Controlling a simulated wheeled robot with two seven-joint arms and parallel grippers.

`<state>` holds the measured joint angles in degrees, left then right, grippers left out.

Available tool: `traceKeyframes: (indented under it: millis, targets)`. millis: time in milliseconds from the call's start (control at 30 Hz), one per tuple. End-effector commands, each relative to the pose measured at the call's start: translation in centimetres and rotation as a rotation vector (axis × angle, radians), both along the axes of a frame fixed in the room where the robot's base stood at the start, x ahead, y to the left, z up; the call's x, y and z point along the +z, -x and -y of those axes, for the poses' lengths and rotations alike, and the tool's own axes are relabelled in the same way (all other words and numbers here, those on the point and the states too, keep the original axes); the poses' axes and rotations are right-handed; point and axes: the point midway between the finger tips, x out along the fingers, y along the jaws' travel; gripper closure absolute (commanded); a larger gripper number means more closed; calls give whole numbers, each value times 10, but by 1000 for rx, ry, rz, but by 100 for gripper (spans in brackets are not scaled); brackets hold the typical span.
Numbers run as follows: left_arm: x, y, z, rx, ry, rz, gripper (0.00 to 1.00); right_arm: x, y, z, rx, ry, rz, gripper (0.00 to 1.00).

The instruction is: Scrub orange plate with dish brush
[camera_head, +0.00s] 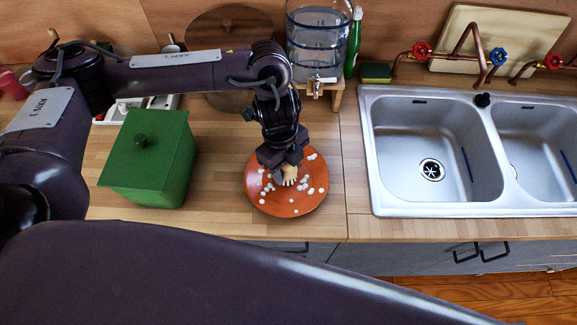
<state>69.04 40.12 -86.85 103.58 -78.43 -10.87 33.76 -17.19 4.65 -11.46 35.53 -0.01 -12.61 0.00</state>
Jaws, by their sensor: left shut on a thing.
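An orange plate (265,199) lies on the wooden counter, left of the sink. Several small white spots are scattered over its surface. My left gripper (285,165) points down over the plate's upper middle, shut on the dish brush (289,175). Only the brush's pale head shows below the gripper, at the plate's surface; whether it touches the plate is hard to tell. The brush's handle is hidden by the gripper. My right gripper is not in view.
A green lidded box (150,165) stands left of the plate. A metal double sink (430,205) lies to the right. A water dispenser (318,45), a green bottle (354,45) and a sponge (376,72) stand behind. Bare counter surrounds the plate.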

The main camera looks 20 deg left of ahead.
Motion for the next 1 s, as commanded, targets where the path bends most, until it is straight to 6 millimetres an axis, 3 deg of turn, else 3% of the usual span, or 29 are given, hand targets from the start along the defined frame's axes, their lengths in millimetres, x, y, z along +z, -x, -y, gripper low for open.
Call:
traceKeyframes:
  millis: [100,600,1000]
  targets:
    - [17,0,0,0,0,1,77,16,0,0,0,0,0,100]
    - [66,0,0,0,0,-1,77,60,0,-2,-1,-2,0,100]
    - [66,0,0,0,0,0,77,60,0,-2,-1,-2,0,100]
